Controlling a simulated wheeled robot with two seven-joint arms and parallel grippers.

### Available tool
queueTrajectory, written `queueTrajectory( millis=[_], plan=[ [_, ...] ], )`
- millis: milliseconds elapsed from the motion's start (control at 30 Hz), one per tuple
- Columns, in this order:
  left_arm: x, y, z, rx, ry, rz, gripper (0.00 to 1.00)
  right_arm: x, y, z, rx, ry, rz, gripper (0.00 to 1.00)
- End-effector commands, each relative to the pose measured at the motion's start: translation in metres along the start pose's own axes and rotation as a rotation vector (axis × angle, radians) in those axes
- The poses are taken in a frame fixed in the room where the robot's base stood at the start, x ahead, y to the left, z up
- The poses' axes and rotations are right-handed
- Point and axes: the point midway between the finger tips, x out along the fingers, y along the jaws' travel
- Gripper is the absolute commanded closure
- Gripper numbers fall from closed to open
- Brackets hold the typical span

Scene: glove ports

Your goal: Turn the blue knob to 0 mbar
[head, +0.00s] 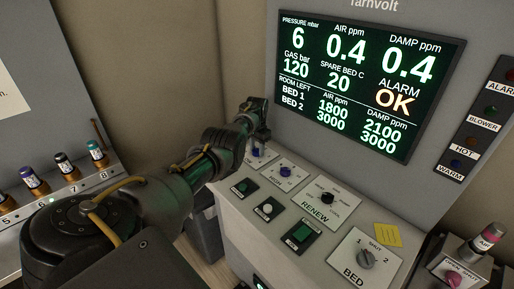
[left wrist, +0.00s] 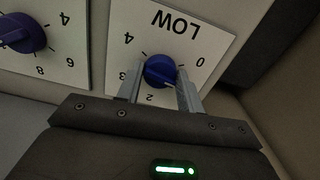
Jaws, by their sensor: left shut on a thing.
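A blue knob (left wrist: 158,70) sits on a white plate marked LOW (left wrist: 175,28), upside down in the left wrist view. Its readable scale marks are 0, 2, 3 and 4. My left gripper (left wrist: 160,88) is shut on this knob, one finger on each side. A white pointer line on the knob seems to lie between 2 and 0; the right finger hides part of the scale there. In the head view my left gripper (head: 258,122) is over the far end of the sloped panel, partly hiding it. The display (head: 370,85) reads PRESSURE mbar 6. My right gripper is not in view.
A second blue-purple knob (left wrist: 22,33) stands close by on its own plate. The panel also carries a RENEW knob (head: 325,198), a BED knob (head: 366,258) and several green and dark buttons. A rack with several vials (head: 65,165) stands left.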

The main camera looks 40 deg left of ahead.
Motion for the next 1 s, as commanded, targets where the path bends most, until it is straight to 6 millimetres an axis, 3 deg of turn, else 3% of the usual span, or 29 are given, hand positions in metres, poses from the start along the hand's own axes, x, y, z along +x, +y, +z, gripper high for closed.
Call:
queueTrajectory(
  millis=[500,1000],
  plan=[
    [0.0,0.0003,-0.0002,-0.463,0.0,0.0,0.86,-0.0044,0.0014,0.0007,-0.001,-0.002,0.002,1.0],
    [0.0002,-0.0001,-0.0001,-0.691,0.001,0.0,0.86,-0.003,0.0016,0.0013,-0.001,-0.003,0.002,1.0]
  ],
)
